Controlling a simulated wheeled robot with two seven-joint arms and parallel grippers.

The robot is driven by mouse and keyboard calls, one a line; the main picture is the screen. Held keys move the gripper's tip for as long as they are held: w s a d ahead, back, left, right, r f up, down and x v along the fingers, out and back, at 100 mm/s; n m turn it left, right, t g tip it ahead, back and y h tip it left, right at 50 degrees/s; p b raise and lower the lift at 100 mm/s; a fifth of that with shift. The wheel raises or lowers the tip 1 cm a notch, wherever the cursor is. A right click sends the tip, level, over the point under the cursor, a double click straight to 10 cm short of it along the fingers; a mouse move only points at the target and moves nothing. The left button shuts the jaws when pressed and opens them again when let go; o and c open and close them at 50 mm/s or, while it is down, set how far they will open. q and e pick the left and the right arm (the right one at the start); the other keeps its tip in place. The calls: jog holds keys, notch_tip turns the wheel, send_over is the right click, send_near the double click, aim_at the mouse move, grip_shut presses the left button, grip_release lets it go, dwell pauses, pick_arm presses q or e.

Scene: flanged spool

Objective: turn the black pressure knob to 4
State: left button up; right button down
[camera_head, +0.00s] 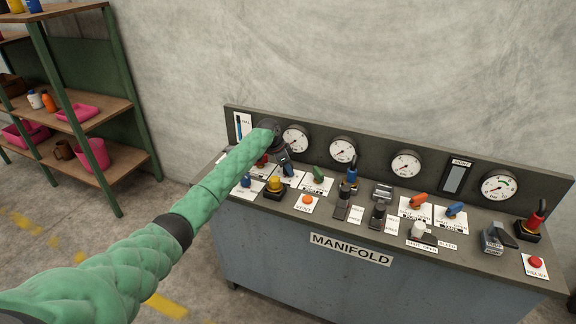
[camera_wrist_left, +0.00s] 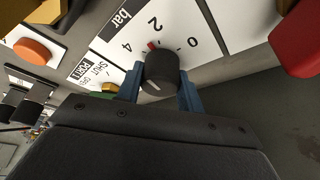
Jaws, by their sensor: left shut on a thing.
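The black pressure knob (camera_wrist_left: 160,72) sits on a white scale plate (camera_wrist_left: 122,28) marked 0, 2, 4 and bar in the left wrist view. A red mark (camera_wrist_left: 152,45) at the knob's base points between 2 and 4, closer to 2. My left gripper (camera_wrist_left: 161,84) is shut on the knob, one blue finger on each side. In the head view my left gripper (camera_head: 287,169) reaches down to the panel's left part and hides the knob. My right gripper is not in view.
The manifold bench (camera_head: 300,272) carries several levers, switches and buttons close around the gripper. A yellow knob (camera_head: 275,184) and an orange vent button (camera_head: 307,199) are near it. Gauges (camera_head: 343,149) line the upright back panel. A shelf (camera_head: 75,110) stands at the left.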

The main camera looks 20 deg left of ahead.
pick_arm(q)
jog(key=n, duration=0.1)
jog(key=n+p, duration=0.1)
jog(key=n+t+p, duration=0.1)
jog(key=shift+r+n+y, duration=0.25)
jog(key=shift+n+y, duration=0.05)
jog(key=shift+y, duration=0.1)
jog(key=shift+n+t+y+p, duration=0.3)
jog(key=shift+n+p, duration=0.25)
jog(key=shift+n, duration=0.55)
jog(key=shift+w+n+y+p, duration=0.1)
jog(key=shift+n+y+p, duration=0.3)
jog(key=shift+n, duration=0.4)
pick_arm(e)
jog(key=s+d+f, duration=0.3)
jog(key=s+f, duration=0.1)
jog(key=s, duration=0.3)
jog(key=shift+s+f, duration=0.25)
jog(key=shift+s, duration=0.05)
pick_arm(q)
jog(key=o, duration=1)
jog(key=shift+f, duration=0.15)
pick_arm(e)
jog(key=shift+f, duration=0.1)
